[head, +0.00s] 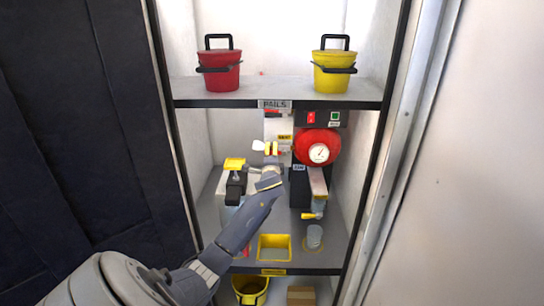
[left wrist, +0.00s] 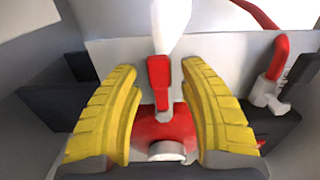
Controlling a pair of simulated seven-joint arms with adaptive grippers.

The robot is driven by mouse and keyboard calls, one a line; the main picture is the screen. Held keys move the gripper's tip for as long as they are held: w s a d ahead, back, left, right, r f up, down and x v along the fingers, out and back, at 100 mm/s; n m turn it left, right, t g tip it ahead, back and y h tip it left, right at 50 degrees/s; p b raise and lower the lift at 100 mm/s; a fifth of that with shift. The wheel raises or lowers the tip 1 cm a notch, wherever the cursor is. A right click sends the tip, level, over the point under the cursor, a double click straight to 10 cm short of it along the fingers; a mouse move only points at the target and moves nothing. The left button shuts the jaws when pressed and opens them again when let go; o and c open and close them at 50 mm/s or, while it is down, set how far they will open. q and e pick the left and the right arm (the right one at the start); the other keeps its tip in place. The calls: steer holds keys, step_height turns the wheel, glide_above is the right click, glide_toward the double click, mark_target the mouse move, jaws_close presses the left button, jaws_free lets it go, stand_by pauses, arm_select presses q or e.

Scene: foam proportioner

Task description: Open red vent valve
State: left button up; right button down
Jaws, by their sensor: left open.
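The red vent valve (left wrist: 158,72) shows in the left wrist view, with a short upright red lever and a white grip (left wrist: 171,25) above it. In the head view the white grip (head: 258,146) sticks out to the left below a yellow label (head: 285,137). My left gripper (head: 271,149) is at the valve, its arm coming up from the lower left. In the left wrist view its yellow ribbed fingers (left wrist: 163,95) are open, one on each side of the red lever, with gaps visible. The gripper hides part of the valve in the head view. My right gripper is not in view.
A round red housing with a gauge (head: 319,153) is right of the valve. A yellow-handled device (head: 235,165) stands to the left. A red pail (head: 219,75) and a yellow pail (head: 334,76) stand on the shelf above. Cabinet posts bound both sides.

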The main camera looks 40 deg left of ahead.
arm_select(q)
steer(key=v, duration=1.2)
stand_by(0.3)
steer(key=s+d+f+g+h, duration=0.3)
steer(key=s+d+f+h, duration=0.1)
steer(key=s+d+f, duration=1.2)
steer(key=s+d+f+n+g+h, duration=0.1)
steer(key=s+d+f+g+h, duration=0.1)
steer(key=s+d+f, duration=0.45)
steer(key=s+d+f+n+g+h, duration=0.1)
steer(key=s+d, duration=0.2)
steer(key=s, duration=0.6)
steer(key=s+d+f+g+h, duration=0.2)
steer(key=d+f, duration=0.1)
steer(key=f, duration=1.4)
steer(key=s+d+f+g+h, duration=0.1)
steer(key=s+d+f+h, duration=0.15)
steer(key=f, duration=1.35)
steer(key=s+f+n+g, duration=0.3)
steer(key=s+f, duration=1.6)
steer(key=s, duration=0.1)
steer(key=shift+s, duration=0.2)
